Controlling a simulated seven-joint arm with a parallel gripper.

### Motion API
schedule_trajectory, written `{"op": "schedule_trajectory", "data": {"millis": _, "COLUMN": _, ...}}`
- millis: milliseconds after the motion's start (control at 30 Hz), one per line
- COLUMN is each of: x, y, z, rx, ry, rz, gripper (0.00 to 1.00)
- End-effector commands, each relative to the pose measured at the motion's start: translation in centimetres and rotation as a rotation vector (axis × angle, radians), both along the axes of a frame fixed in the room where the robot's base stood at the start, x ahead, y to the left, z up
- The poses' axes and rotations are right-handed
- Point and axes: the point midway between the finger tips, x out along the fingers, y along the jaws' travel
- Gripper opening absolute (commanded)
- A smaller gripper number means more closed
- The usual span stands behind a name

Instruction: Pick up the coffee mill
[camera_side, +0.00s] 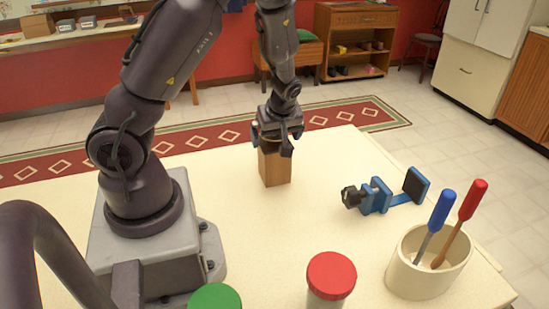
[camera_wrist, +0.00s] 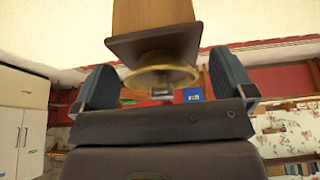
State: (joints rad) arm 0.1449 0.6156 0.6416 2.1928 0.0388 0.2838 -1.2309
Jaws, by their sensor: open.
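The coffee mill has a wooden body (camera_side: 275,167) and stands upright on the cream table. In the wrist view its wooden body (camera_wrist: 153,15) is at the top, with a dark plate and a brass dome (camera_wrist: 160,77) below it. My gripper (camera_side: 271,146) is over the mill's top, pointing down. In the wrist view the two fingers are apart, one on each side of the brass dome, with gaps showing. The mill's top is mostly hidden by the gripper in the side view.
A blue clamp-like tool (camera_side: 376,196) lies to the right. A cream pot (camera_side: 418,272) holds a blue-handled and a red-handled tool. A red-lidded jar (camera_side: 331,276) and a green lid (camera_side: 215,297) are at the front. The table around the mill is clear.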

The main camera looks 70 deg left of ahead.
Motion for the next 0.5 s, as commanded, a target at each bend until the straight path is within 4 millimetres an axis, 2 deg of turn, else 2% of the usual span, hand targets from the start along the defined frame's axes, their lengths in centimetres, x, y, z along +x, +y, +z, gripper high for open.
{"op": "schedule_trajectory", "data": {"millis": 133, "x": 0.0, "y": 0.7, "z": -1.6, "rx": 0.001, "ry": 0.001, "rz": 0.001, "gripper": 1.00}}
{"op": "schedule_trajectory", "data": {"millis": 400, "x": 0.1, "y": 0.8, "z": -1.9, "rx": 0.001, "ry": -0.002, "rz": -0.001, "gripper": 1.00}}
{"op": "schedule_trajectory", "data": {"millis": 467, "x": 0.1, "y": 0.8, "z": -1.8, "rx": 0.001, "ry": -0.002, "rz": -0.001, "gripper": 0.89}}
{"op": "schedule_trajectory", "data": {"millis": 500, "x": 0.1, "y": 0.8, "z": -1.8, "rx": 0.001, "ry": -0.002, "rz": -0.001, "gripper": 0.79}}
